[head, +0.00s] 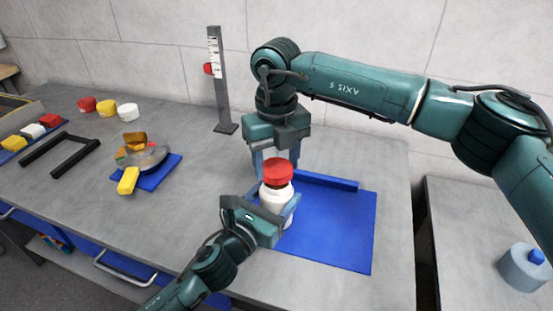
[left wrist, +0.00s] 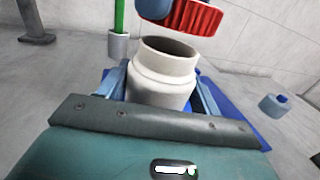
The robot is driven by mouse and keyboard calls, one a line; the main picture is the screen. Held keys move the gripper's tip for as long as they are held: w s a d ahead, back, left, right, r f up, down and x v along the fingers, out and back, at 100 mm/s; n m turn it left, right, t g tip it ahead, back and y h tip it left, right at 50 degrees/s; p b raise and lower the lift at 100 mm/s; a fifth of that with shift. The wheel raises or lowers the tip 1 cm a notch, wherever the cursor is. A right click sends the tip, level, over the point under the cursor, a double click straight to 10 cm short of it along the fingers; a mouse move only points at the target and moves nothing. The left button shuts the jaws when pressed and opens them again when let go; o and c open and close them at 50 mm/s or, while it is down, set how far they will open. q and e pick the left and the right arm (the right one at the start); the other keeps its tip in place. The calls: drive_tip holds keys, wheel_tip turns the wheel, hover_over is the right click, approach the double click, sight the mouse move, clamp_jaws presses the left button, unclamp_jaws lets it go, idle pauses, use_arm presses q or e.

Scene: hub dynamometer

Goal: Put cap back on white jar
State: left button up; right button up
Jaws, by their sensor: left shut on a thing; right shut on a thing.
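The white jar (head: 276,200) stands upright on the blue mat, with its open mouth visible in the left wrist view (left wrist: 162,82). My left gripper (head: 269,212) is shut around the jar's body, one finger on each side. The red cap (head: 278,172) is held by my right gripper (head: 277,164), whose blue fingers sit on either side of it. In the left wrist view the cap (left wrist: 190,16) hangs above the jar mouth and slightly to its right, with a gap between them. Part of the cap is cut off by that view's top edge.
The blue mat (head: 340,230) has a raised blue bar at its back edge. A grey post with a scale (head: 218,80) stands behind left. A blue tray (head: 160,174) holds a metal dish and coloured pieces. Red, yellow and white caps (head: 106,107) stand further left.

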drive_tip(key=shift+f, duration=0.85)
drive_tip(key=shift+f, duration=0.55)
use_arm(q)
clamp_jaws()
use_arm(e)
drive_tip(key=m, duration=1.1)
drive_tip(key=shift+m, duration=0.3)
drive_tip(key=m, duration=0.6)
drive_tip(key=shift+f+m, duration=0.1)
drive_tip(key=shift+m, duration=0.2)
drive_tip(key=m, duration=0.7)
drive_tip(key=shift+m, duration=0.4)
